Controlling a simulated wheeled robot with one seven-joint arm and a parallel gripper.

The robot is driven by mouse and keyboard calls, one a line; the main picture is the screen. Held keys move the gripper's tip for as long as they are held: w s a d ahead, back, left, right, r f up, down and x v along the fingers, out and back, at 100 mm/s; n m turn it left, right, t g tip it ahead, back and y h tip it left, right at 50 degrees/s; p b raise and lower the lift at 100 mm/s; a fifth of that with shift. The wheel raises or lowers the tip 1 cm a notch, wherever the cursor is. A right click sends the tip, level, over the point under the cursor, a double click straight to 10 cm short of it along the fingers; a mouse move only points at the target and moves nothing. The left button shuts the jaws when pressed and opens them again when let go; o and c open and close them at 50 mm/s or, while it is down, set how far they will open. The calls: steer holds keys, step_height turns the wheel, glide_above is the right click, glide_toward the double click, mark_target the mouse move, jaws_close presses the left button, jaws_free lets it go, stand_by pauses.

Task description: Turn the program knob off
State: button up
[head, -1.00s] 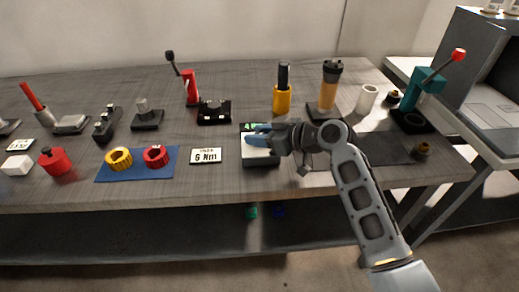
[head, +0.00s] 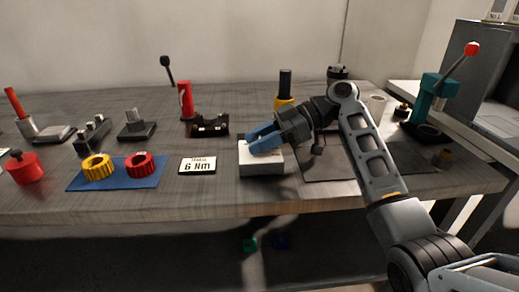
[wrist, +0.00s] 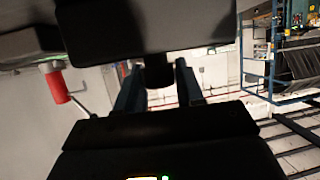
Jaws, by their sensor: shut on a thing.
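A small box with a pale front face (head: 262,169) sits near the front edge of the workbench, right of the 6 Nm sign. My gripper (head: 256,142) reaches over it from the upper right, with its blue fingers angled down to the left at the box's top. In the wrist view a dark, short round knob (wrist: 158,73) shows between the two fingers, below a dark panel (wrist: 145,25). My gripper is shut on this knob. The fingers and arm hide much of the box's top, and no knob marking is readable.
The 6 Nm sign (head: 198,166) and a blue mat (head: 116,184) with yellow and red rings lie to the left. A black-and-yellow cylinder (head: 285,85) stands behind. A dark mat (head: 325,168) lies to the right. A teal lever press (head: 430,100) stands far right.

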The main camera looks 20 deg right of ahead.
steer(key=shift+f+n+g+b, duration=0.1)
steer(key=shift+n+g+b, duration=0.2)
steer(key=shift+n+g, duration=0.15)
steer(key=o, duration=1)
steer(key=shift+c, duration=0.2)
steer(key=shift+v, duration=3.9)
